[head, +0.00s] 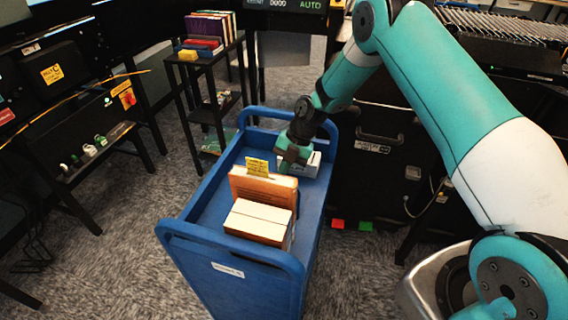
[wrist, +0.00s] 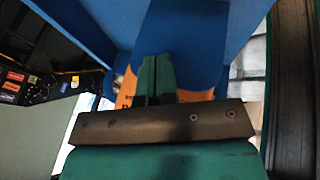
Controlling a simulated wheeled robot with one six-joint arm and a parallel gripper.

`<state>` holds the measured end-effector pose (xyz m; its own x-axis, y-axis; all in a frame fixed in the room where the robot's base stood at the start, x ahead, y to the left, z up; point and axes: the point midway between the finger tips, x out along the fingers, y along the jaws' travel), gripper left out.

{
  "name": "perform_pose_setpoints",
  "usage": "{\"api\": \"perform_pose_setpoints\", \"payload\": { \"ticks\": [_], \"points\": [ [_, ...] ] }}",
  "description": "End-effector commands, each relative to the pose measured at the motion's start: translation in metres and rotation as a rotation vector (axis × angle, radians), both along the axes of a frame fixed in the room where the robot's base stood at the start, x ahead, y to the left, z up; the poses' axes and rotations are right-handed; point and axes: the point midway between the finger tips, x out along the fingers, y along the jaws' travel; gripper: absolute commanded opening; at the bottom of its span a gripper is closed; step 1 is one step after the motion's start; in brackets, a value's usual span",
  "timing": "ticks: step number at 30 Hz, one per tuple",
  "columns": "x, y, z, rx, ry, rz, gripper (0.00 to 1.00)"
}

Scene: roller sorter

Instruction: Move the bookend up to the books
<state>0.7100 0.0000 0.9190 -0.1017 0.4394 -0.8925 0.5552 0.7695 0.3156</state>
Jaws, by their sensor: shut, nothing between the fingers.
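Books stand on a blue cart (head: 205,200): an orange one (head: 262,188) and thick pale-paged ones (head: 257,220) in front of it. A pale grey object (head: 312,168) sits at the cart's back right, partly behind my gripper; I cannot tell for sure whether it is the bookend. My gripper (head: 285,163) points down over the cart, just behind the orange book. In the wrist view its green fingertips (wrist: 155,78) are together with nothing between them. Orange surfaces (wrist: 127,88) show on both sides of them. Whether the fingers touch anything is unclear.
A yellow tag (head: 257,167) sticks up behind the orange book. The cart has raised blue end rails (head: 230,262). A dark shelf stand (head: 205,75) with books is behind left. Dark cabinets (head: 375,150) stand close on the right. Open carpet lies left.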

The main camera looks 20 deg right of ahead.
Motion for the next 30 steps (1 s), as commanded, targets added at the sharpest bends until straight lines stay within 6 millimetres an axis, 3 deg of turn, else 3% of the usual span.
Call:
{"api": "perform_pose_setpoints", "payload": {
  "ticks": [18,30],
  "points": [
    [-0.001,0.0,-0.091,-0.001,0.003,-0.002,0.0],
    [-0.001,0.0,-0.103,-0.002,0.003,-0.003,0.0]
  ]
}}
